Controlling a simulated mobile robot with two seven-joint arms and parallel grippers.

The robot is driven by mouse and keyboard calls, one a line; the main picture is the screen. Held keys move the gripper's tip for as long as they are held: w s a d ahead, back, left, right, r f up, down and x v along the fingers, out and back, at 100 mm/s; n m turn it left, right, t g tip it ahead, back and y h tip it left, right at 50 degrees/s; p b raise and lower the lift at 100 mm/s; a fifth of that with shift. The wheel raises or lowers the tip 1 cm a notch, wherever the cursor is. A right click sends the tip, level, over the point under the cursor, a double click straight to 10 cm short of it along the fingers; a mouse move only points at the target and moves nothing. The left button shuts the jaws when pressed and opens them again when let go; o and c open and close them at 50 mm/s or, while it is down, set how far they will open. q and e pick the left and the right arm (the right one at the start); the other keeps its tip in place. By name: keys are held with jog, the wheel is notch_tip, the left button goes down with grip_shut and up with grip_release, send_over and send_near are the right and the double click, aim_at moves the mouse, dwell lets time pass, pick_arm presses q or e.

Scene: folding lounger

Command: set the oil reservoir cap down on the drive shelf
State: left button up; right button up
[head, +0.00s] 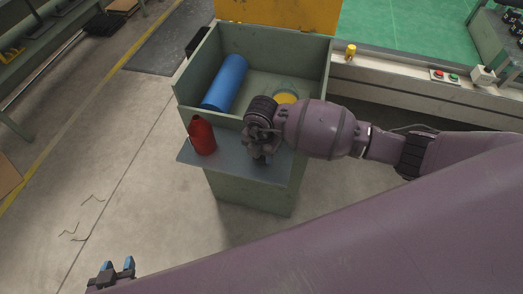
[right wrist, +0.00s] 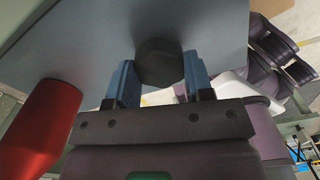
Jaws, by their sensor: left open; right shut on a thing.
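The oil reservoir cap (right wrist: 158,60) is a dark round piece held between the blue fingers of my right gripper (right wrist: 160,82). In the head view my right gripper (head: 260,157) is over the grey drive shelf (head: 235,164), at the front of the green cabinet. My wrist hides most of the cap there. The shelf also fills much of the right wrist view (right wrist: 85,45). I cannot tell whether the cap touches the shelf. My left gripper (head: 118,266) is open and empty at the bottom left, far from the shelf.
A red bottle (head: 201,136) stands on the shelf's left part and shows in the right wrist view (right wrist: 40,130). A blue cylinder (head: 226,82) and a yellow round part (head: 285,98) are inside the cabinet (head: 196,65). The floor (head: 120,190) to the left is mostly clear.

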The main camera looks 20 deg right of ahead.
pick_arm(q)
jog(key=shift+s+f, duration=0.3)
jog(key=shift+f, duration=0.1)
pick_arm(e)
jog(key=shift+f, duration=0.2)
pick_arm(q)
jog(key=shift+f, duration=0.25)
pick_arm(e)
jog(key=shift+f, duration=0.45)
jog(key=o, duration=1)
jog(key=shift+c, duration=0.2)
pick_arm(q)
jog(key=shift+r, duration=0.15)
pick_arm(e)
jog(key=shift+r, duration=0.1)
notch_tip(320, 180, up, 4)
jog(key=shift+w+r+p, duration=0.1)
jog(key=shift+r+p, duration=0.05)
jog(key=shift+p, duration=0.2)
notch_tip(320, 180, up, 5)
jog(key=shift+r+p, duration=0.1)
jog(key=shift+p, duration=0.35)
pick_arm(q)
jog(key=shift+s+a+r, duration=0.15)
jog(key=shift+s+r, duration=0.2)
jog(key=shift+r, duration=0.35)
pick_arm(e)
jog(key=shift+r, duration=0.6)
